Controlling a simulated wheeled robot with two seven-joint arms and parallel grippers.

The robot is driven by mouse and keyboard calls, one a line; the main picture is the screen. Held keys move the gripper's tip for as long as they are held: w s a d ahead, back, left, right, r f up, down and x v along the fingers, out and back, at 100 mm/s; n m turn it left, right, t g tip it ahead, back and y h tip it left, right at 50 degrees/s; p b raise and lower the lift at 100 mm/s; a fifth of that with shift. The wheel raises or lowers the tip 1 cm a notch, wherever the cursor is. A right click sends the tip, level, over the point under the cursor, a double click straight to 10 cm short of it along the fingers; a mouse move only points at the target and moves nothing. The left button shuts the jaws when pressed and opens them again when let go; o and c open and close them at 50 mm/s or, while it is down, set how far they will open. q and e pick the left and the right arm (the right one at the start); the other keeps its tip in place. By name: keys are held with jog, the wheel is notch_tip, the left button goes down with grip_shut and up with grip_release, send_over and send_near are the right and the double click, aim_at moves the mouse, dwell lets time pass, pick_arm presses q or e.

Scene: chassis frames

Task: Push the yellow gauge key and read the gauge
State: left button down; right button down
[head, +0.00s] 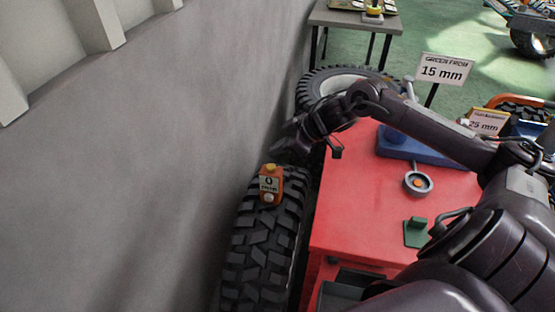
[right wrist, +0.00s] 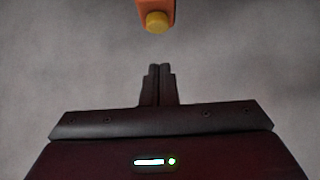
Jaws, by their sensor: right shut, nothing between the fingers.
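The orange gauge (head: 270,187) sits on the tread of a black tyre near the grey wall. Its display reads 0 mm. The yellow key (head: 270,168) is at its top end, and a pale round part is at its lower end. In the right wrist view the yellow key (right wrist: 157,22) shows at the top, on the orange gauge body (right wrist: 148,5). My right gripper (right wrist: 160,70) is shut and empty, its fingertips apart from the key. In the head view the right arm reaches over the red cabinet, with its hand beyond the gauge. My left gripper is not in view.
The red cabinet (head: 350,215) stands right of the tyre (head: 262,240), bearing a blue block, a grey ring-shaped part (head: 418,183) and a green bracket (head: 416,232). A sign (head: 443,70) reads "GREEN FROM 15 mm". The grey wall (head: 170,160) is close on the left.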

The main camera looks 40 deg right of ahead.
aim_at(267, 165)
jog(key=shift+f, duration=2.05)
